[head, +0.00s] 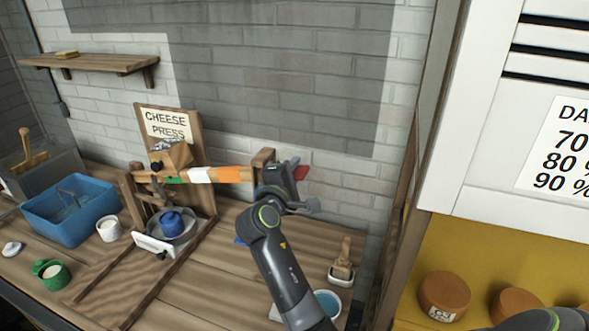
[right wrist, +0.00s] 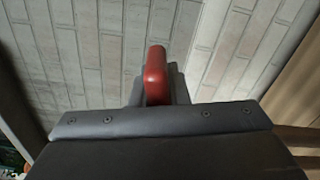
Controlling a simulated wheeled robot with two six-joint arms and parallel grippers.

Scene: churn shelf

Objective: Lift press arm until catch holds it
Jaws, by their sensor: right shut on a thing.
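The press arm (head: 228,174) is a wooden bar with green, white and orange bands. It runs roughly level from the cheese press (head: 168,128) on the left to my right gripper (head: 292,183). A red grip (head: 301,172) shows at the arm's right end, by the jaws. My right gripper is shut on this grip. In the right wrist view the rounded red grip (right wrist: 156,75) stands up between the dark fingers. A wooden post (head: 262,158) stands just left of the gripper, beside the arm; I cannot tell whether a catch engages it. My left gripper is not in view.
A blue basin (head: 70,212), a white cup (head: 109,228) and a green mug (head: 50,273) stand left on the bench. A blue lidded pot (head: 172,224) sits under the press. A brush (head: 342,262) and blue bowl (head: 327,302) are at right, near a wooden upright (head: 408,200).

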